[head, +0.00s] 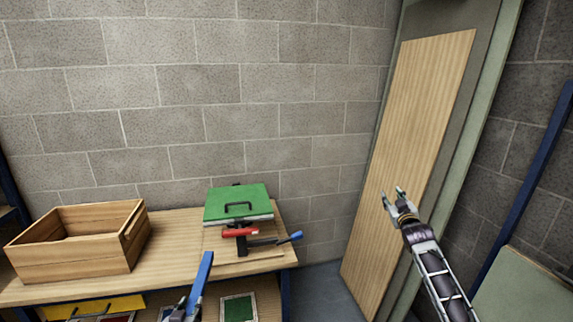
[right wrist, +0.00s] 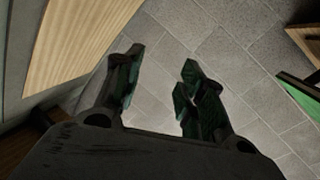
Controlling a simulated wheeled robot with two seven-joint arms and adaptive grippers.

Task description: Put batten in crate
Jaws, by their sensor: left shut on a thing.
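The open wooden crate (head: 75,258) stands on the left part of the wooden bench; its inside looks empty as far as I see. My left gripper (head: 186,306) is at the bottom edge of the head view, shut on a long blue batten (head: 203,277). The batten tilts upward in front of the bench, to the right of the crate and apart from it. My right gripper (head: 394,197) is open and empty in front of the wooden door panel; its spread fingers (right wrist: 160,90) also show in the right wrist view.
On the bench (head: 178,232), a green-lidded box (head: 238,205), a red-handled tool (head: 240,232) and a blue-handled tool (head: 294,237) lie right of the crate. Framed panels (head: 238,308) show below. A tall wooden panel (head: 415,150) stands at right. Grey floor (head: 335,285) is clear.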

